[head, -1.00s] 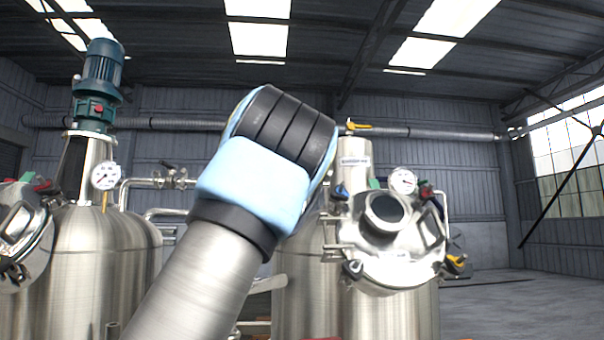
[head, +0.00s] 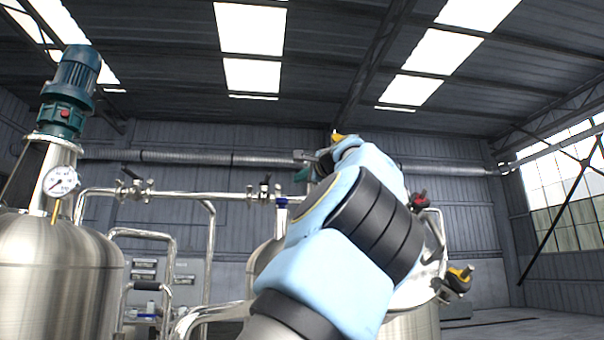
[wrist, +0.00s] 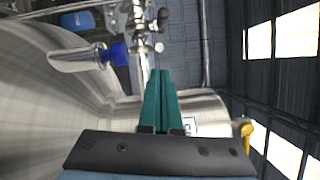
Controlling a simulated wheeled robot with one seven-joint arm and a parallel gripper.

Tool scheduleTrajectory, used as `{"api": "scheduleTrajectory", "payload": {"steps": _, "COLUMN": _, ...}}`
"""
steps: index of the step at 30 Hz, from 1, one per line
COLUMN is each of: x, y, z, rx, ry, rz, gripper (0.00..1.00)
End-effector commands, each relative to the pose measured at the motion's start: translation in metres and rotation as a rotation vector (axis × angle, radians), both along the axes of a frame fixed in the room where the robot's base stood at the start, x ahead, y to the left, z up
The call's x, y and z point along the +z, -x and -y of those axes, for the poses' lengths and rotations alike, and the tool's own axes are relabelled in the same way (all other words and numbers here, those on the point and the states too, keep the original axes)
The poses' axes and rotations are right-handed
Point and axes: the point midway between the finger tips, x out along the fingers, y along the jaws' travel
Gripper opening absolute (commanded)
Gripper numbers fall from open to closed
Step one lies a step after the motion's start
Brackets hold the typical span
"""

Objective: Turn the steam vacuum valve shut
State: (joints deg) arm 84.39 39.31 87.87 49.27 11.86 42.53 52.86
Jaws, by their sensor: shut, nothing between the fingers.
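My gripper (wrist: 160,74) is shut, its two green fingers together and empty. In the head view only a bit of its green fingers (head: 303,174) shows left of my blue wrist, which hides most of the right tank. A yellow valve handle (head: 338,137) shows just above my wrist; in the wrist view it (wrist: 245,130) is right of the fingers, apart from them. Beside it a steel cylinder carries a white label (wrist: 191,126), partly covered by my finger and unreadable. I cannot tell which valve is the steam vacuum valve.
Valves with dark handles (head: 265,184) sit on the steel pipe behind. A blue-handled valve (wrist: 118,52) is left of my fingers in the wrist view. The left tank (head: 60,265) has a gauge (head: 60,181) and motor (head: 70,85). A yellow-black knob (head: 459,279) is at right.

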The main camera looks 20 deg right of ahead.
Motion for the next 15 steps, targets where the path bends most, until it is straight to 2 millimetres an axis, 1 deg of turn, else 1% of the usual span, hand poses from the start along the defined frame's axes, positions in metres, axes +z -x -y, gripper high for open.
{"api": "scheduleTrajectory", "payload": {"steps": 1, "x": 0.006, "y": -0.012, "z": -0.004, "rx": 0.006, "ry": -0.002, "rz": -0.001, "gripper": 0.0}}
{"api": "scheduleTrajectory", "payload": {"steps": 3, "x": 0.007, "y": -0.026, "z": -0.006, "rx": 0.005, "ry": -0.002, "rz": -0.001, "gripper": 0.0}}
{"api": "scheduleTrajectory", "payload": {"steps": 9, "x": 0.007, "y": -0.06, "z": -0.013, "rx": 0.004, "ry": -0.002, "rz": -0.001, "gripper": 0.0}}
{"api": "scheduleTrajectory", "payload": {"steps": 11, "x": 0.006, "y": -0.059, "z": -0.021, "rx": 0.002, "ry": 0.003, "rz": -0.003, "gripper": 0.0}}
{"api": "scheduleTrajectory", "payload": {"steps": 15, "x": 0.009, "y": -0.059, "z": -0.038, "rx": 0.0, "ry": 0.001, "rz": -0.002, "gripper": 0.0}}
